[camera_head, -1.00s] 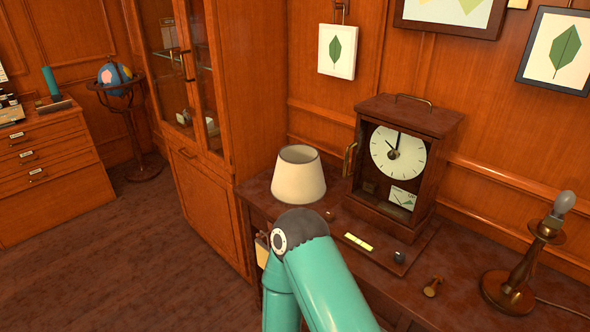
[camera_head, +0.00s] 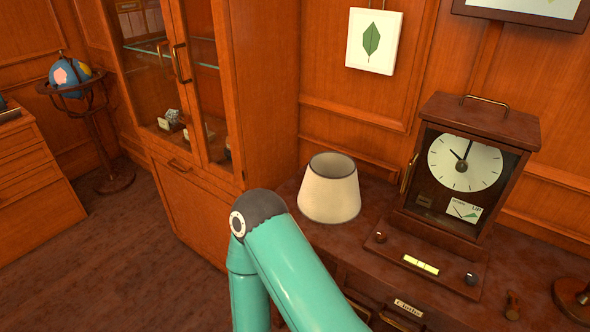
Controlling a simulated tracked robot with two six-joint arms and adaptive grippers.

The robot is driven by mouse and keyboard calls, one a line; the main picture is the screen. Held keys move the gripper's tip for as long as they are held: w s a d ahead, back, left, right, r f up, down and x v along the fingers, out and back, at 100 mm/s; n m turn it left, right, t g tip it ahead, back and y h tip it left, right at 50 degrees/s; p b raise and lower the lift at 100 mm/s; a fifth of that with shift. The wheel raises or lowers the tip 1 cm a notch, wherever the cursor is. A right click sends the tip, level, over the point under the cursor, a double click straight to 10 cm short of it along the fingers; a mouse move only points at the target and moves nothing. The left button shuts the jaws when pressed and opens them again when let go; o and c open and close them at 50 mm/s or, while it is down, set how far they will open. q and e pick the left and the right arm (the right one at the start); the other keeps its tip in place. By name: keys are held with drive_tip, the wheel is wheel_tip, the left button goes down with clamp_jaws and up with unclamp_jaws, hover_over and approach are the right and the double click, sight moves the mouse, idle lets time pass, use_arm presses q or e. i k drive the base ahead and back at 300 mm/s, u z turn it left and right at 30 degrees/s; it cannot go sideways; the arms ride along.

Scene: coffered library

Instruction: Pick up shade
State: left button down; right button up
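The shade (camera_head: 330,190) is a cream, open-topped cone standing upright on the dark wooden desk, left of the clock. One of my arms, teal with a dark joint cap, rises from the bottom of the view in front of the desk. Its cap is near the lower left of the shade in the picture. Neither of my grippers shows. The lamp base (camera_head: 575,296) is only partly in view at the lower right edge.
A wooden clock case (camera_head: 467,165) with a control panel (camera_head: 420,264) stands right of the shade. A small brass knob (camera_head: 512,305) is on the desk (camera_head: 385,207). A glass-door cabinet (camera_head: 215,165) stands left. Open floor (camera_head: 130,260) lies at lower left.

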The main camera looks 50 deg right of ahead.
sight(329, 194)
drive_tip(key=u, duration=0.1)
drive_tip(key=i, duration=1.4)
drive_tip(key=z, duration=1.85)
drive_tip(key=k, duration=0.5)
drive_tip(key=z, duration=0.3)
drive_tip(key=i, duration=0.45)
drive_tip(key=u, duration=0.05)
